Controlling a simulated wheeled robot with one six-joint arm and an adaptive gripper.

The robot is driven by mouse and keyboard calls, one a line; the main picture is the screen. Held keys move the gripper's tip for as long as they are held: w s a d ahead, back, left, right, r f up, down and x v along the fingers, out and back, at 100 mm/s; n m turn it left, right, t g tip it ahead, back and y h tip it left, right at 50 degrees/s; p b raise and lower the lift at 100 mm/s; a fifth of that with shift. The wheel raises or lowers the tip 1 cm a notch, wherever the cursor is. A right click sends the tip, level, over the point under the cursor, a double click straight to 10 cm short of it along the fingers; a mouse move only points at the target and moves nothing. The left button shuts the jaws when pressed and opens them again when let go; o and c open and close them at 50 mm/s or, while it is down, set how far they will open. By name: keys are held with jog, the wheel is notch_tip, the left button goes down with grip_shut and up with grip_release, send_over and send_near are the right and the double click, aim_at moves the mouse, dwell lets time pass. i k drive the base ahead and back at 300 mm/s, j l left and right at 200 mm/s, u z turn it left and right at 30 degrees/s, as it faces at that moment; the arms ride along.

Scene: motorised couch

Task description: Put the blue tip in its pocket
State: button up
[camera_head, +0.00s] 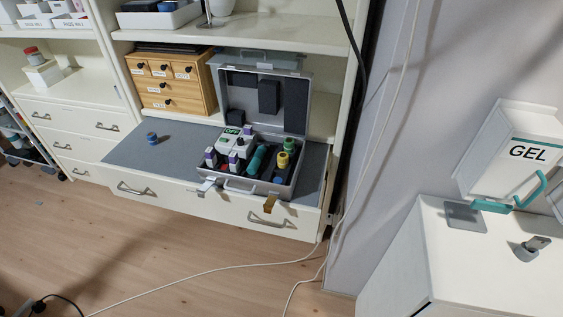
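A small blue piece (152,138), which looks like the blue tip, stands alone on the left part of the grey drawer-unit top. An open grey case (302,159) stands on the same top to its right, lid raised. Inside are a white-and-green device marked OFF (234,133), purple-topped pieces, a teal piece (257,158), a yellow-topped piece (288,147) and dark foam. Another small bluish spot shows near the case's front right, too small to identify. Which pocket is free cannot be told. My gripper is not in view.
A wooden box of small drawers (168,82) stands behind the blue piece. The grey top (128,148) around that piece is clear. A shelf overhangs above. A white cable (200,272) crosses the floor. A white cabinet (470,270) and GEL dispenser (520,160) are at right.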

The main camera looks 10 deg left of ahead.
aim_at(277, 181)
jog(key=u, duration=1.25)
jog(key=i+l+u, duration=0.15)
jog(key=i+u, duration=0.15)
jog(key=i, duration=0.3)
jog(key=i+l+u, duration=0.35)
jog(key=i, duration=0.25)
jog(key=i+l+u, duration=0.3)
jog(key=i, duration=0.25)
jog(key=j, duration=0.1)
jog(key=i, duration=0.35)
